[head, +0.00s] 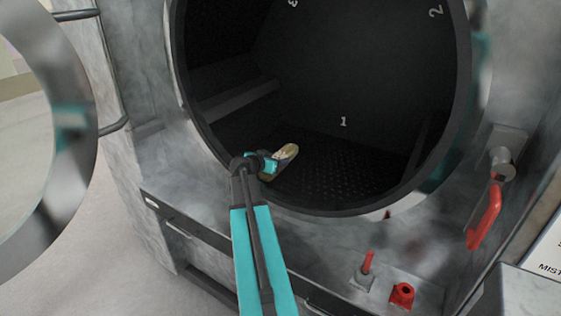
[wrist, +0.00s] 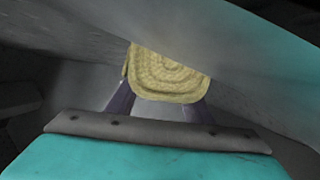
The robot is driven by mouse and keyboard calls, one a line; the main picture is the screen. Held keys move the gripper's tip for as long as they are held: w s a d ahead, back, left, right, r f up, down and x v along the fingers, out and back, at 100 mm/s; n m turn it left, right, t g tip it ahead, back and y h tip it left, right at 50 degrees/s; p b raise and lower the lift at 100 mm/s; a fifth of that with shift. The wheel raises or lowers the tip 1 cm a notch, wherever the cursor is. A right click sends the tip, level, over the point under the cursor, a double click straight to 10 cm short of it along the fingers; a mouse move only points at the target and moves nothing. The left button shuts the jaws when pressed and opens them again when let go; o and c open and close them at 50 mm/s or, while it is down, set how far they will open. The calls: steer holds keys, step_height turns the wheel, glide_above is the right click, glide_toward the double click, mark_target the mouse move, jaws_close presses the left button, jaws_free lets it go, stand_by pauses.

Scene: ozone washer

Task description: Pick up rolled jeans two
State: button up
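The rolled jeans, a yellowish-tan roll (head: 283,156), are low in the front left of the dark washer drum. In the wrist view the spiral end of the roll (wrist: 168,72) shows close up. My gripper (head: 268,162) reaches through the round opening and overlaps the roll's near side. In the wrist view my gripper's two dark fingers (wrist: 162,100) are apart, one at each lower side of the roll. Their tips are partly hidden by the roll, so I cannot tell whether they press on it or only straddle it.
The perforated drum floor (head: 345,165) is clear to the right of the roll. A red handle (head: 484,216) and red valve (head: 402,295) stick out at the right.

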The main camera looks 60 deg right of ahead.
steer(key=shift+c, duration=1.4)
steer(key=shift+r, duration=0.1)
step_height(320, 180, up, 28)
steer(key=b, duration=0.5)
steer(key=shift+b, duration=0.35)
steer(key=shift+r, duration=0.1)
